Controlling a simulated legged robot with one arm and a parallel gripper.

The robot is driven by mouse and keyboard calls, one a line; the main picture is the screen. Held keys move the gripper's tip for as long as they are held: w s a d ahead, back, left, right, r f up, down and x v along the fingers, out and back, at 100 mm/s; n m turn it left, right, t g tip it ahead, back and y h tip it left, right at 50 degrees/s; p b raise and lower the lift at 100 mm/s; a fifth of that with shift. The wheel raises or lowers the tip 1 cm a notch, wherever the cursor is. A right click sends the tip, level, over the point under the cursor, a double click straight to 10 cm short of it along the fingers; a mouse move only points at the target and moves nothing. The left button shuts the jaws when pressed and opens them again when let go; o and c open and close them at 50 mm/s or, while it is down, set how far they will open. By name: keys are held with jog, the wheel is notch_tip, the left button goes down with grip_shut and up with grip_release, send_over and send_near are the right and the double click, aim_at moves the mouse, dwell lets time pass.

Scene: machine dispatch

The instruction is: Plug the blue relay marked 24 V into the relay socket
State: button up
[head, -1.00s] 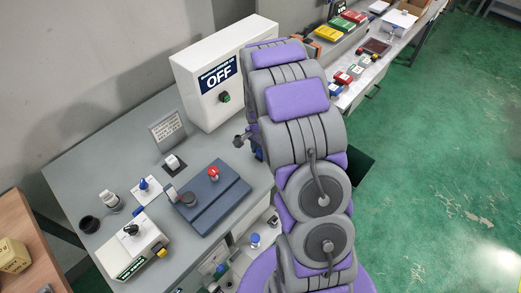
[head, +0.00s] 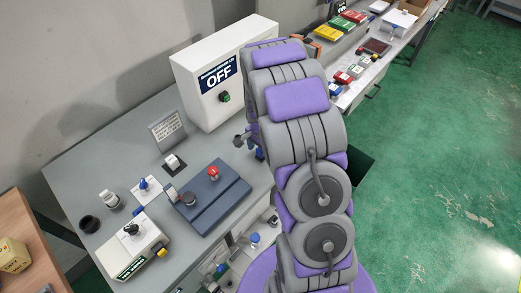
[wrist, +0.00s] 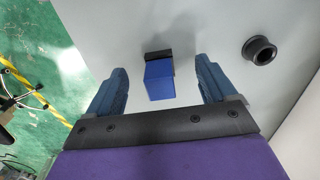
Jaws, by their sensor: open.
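In the wrist view a blue block (wrist: 160,82), which looks like the relay, sits against a black piece (wrist: 158,56) on a pale grey surface. The black piece may be the relay socket; I cannot tell whether the block is fully seated in it. No 24 V marking is readable. My gripper (wrist: 160,68) is open, with one blue-grey finger on each side of the block and a visible gap to both. In the head view my own arm covers the block and most of my gripper.
A black round ring (wrist: 260,50) lies right of my gripper. The head view shows a white cabinet with an OFF sign (head: 219,78), a dark blue panel with a red knob (head: 213,173), a white control box (head: 130,247) and a side bench with several coloured blocks (head: 343,77).

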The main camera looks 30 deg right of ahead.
jog(key=shift+r, duration=0.1)
jog(key=shift+r+p, duration=1.2)
jog(key=shift+r, duration=1.75)
